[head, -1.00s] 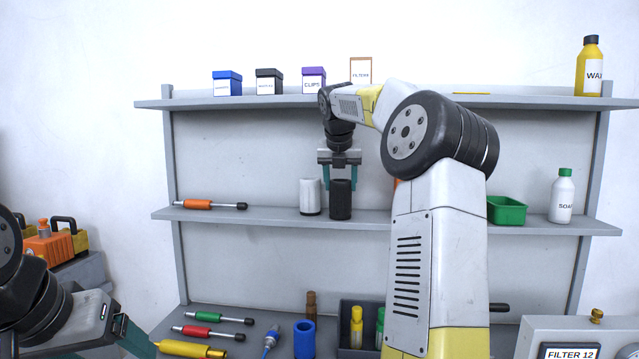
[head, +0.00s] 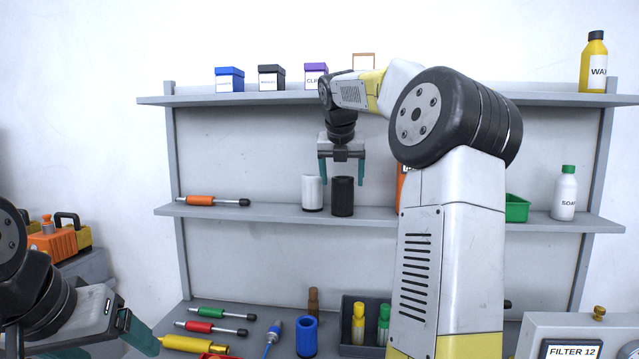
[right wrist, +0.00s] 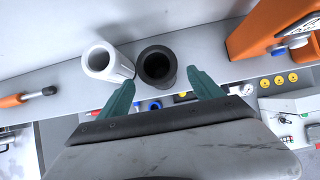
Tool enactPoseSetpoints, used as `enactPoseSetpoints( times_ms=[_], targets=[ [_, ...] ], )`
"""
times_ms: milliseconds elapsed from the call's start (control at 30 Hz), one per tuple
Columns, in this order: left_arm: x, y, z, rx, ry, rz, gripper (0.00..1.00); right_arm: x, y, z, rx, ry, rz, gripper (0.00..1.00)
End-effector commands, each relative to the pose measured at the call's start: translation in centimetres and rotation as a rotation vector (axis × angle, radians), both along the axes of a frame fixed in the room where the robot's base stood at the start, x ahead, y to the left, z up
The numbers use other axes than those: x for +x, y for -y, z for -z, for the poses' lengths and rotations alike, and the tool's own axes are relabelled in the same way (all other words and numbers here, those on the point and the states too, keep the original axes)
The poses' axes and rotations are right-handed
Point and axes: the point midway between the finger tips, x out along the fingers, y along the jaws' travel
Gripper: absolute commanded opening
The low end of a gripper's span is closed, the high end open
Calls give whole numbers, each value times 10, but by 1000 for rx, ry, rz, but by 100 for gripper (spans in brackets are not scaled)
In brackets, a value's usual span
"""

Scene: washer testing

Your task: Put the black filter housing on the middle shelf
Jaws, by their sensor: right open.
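The black filter housing (head: 342,198) stands upright on the middle shelf (head: 265,212), just right of a similar white housing (head: 312,194). In the right wrist view the black housing (right wrist: 157,68) shows its open round top, beside the white housing (right wrist: 108,65). My right gripper (head: 342,178) is open above and around the black housing's upper part, with one teal finger to each side and gaps between. My left gripper (head: 138,336) is low at the left, away from the shelf; only part of it shows.
An orange-handled tool (head: 212,201) lies left on the middle shelf. A green bin (head: 517,208) and soap bottle (head: 565,193) stand right. My right arm hides part of the shelf. An orange object (right wrist: 270,30) is close by in the right wrist view. Tools crowd the bench below.

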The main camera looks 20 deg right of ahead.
Motion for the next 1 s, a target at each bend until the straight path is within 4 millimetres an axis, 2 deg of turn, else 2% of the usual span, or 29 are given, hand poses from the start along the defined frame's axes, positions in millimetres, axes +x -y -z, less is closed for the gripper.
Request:
enactPoseSetpoints(
  times_ms=[33, 200, 400, 733, 867, 1000],
  targets=[
    [0, 0, 0, 0, 0, 0, 79, -12, -4, -1, -4, 0, 2, 75],
    [0, 0, 0, 0, 0, 0, 79, -45, -20, -1, -3, 0, 2, 75],
    [0, 0, 0, 0, 0, 0, 79, -72, -35, 0, -1, 0, 1, 75],
    [0, 0, 0, 0, 0, 0, 79, -87, -43, 2, 15, 6, 22, 75],
    [0, 0, 0, 0, 0, 0, 79, -104, -59, 8, 111, 46, 157, 75],
    [0, 0, 0, 0, 0, 0, 79, -139, -86, 24, 329, 122, 456, 75]
  ],
)
